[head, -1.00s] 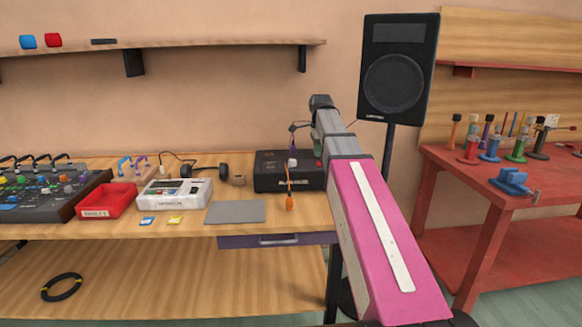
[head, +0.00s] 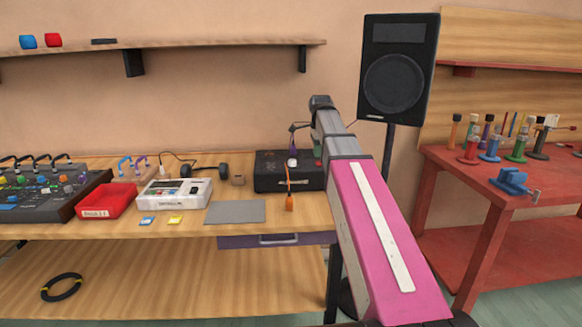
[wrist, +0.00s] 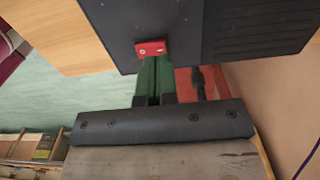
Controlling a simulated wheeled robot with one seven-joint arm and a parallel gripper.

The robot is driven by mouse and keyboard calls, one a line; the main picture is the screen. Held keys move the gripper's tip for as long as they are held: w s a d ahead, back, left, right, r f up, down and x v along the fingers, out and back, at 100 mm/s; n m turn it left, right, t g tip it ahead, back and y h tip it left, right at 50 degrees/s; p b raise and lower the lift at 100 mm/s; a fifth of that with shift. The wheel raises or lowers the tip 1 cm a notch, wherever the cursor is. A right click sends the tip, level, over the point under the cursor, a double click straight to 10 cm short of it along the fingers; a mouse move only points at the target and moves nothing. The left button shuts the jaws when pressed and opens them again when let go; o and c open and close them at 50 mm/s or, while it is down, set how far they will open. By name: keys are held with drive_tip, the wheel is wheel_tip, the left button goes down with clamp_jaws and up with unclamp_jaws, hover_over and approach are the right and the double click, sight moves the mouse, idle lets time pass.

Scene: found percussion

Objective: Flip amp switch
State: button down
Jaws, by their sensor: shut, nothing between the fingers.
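The amp is a black box (head: 270,183) at the right end of the wooden bench, partly behind my arm in the head view. In the wrist view, the amp (wrist: 240,30) fills the top, and a small red switch (wrist: 151,48) sits at its near edge. My gripper (wrist: 153,59) has green fingers, closed together and empty, with their tips right at the switch. I cannot tell whether they touch it. In the head view, my gripper (head: 318,150) is at the amp's right part, partly hidden by my arm.
An orange cable (head: 289,200) hangs over the amp's front. A grey mat (head: 235,211), a white console (head: 174,194) and a red bin (head: 106,202) lie to the left. A tall speaker (head: 397,70) stands behind my arm. A red bench (head: 470,185) stands at right.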

drive_tip(key=shift+f, duration=1.1)
idle(0.6)
drive_tip(key=shift+r, duration=3.5)
